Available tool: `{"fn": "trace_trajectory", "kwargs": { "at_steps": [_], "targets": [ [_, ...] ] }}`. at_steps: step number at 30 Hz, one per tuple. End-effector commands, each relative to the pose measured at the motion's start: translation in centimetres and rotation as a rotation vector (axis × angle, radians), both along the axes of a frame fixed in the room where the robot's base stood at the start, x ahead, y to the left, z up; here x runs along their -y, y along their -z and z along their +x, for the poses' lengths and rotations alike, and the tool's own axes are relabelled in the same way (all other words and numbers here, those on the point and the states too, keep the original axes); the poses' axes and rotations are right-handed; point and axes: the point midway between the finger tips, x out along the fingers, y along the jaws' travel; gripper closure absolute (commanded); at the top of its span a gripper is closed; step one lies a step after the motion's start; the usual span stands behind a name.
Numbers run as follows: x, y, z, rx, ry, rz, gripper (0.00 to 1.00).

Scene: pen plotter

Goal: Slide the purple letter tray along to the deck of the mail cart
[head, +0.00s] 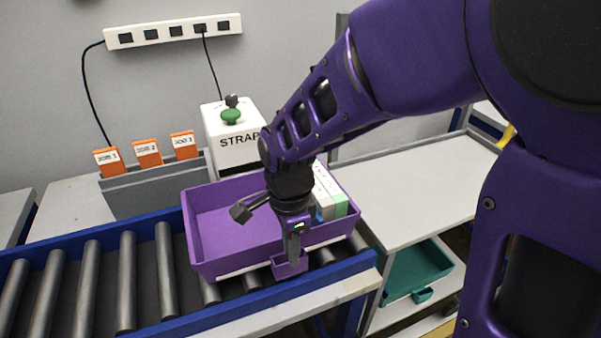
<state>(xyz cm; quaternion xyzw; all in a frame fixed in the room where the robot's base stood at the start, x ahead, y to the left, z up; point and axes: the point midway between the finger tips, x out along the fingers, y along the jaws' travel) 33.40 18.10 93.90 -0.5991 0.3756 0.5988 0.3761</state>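The purple letter tray (220,222) sits on the roller conveyor (90,290), near its right end. It holds a few upright white and green boxes or letters (330,193) on its right side. My gripper (294,262) points down over the tray's front wall, at the small purple pull (290,270) on its front. One finger shows in front of the wall; the arm hides the rest, so its opening and grip are unclear. The mail cart's pale deck (425,185) lies just right of the conveyor's end, with a raised rim at its back.
A white STRAP machine (236,150) with a green knob stands behind the tray. A grey holder (153,188) with orange job cards is to its left. A teal bin (415,270) sits below the deck. The visible deck is bare. My arm covers the right side.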

Motion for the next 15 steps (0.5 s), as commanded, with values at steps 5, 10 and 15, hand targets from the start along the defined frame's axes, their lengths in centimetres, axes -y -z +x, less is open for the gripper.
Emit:
{"fn": "trace_trajectory", "kwargs": {
  "at_steps": [5, 10, 15],
  "targets": [
    [0.0, 2.9, 0.0, -0.001, 0.000, 0.000, 0.80],
    [0.0, 3.8, 0.0, -0.001, 0.000, 0.000, 0.80],
    [0.0, 4.0, 0.0, -0.001, 0.000, 0.000, 0.80]
  ]
}}
